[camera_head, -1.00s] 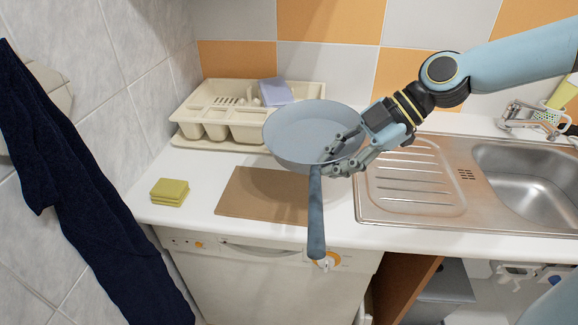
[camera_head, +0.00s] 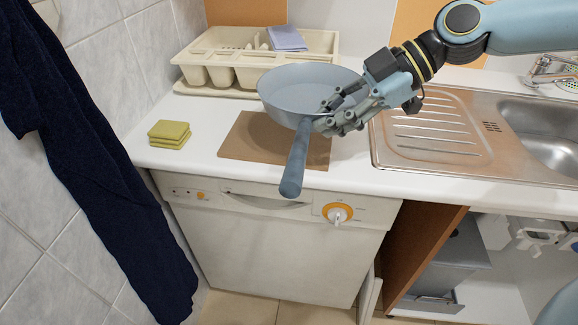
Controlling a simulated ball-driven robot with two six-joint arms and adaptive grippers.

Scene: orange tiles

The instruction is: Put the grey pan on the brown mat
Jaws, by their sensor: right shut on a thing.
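The grey pan (camera_head: 300,84) is held by my right gripper (camera_head: 330,118), which is shut on it where the handle (camera_head: 298,158) meets the bowl. The pan appears to be above the back of the brown mat (camera_head: 252,140), with its handle crossing in front and pointing toward the counter's front edge. A gap under the pan is hard to judge. The mat lies flat on the white counter, its back right part hidden by the pan and gripper. My left gripper is not in view.
A cream dish rack (camera_head: 196,74) with a lilac cloth (camera_head: 288,39) stands behind the pan. Yellow-green sponges (camera_head: 169,133) lie left of the mat. A metal sink (camera_head: 440,145) is on the right. A dark blue towel (camera_head: 85,190) hangs at the left.

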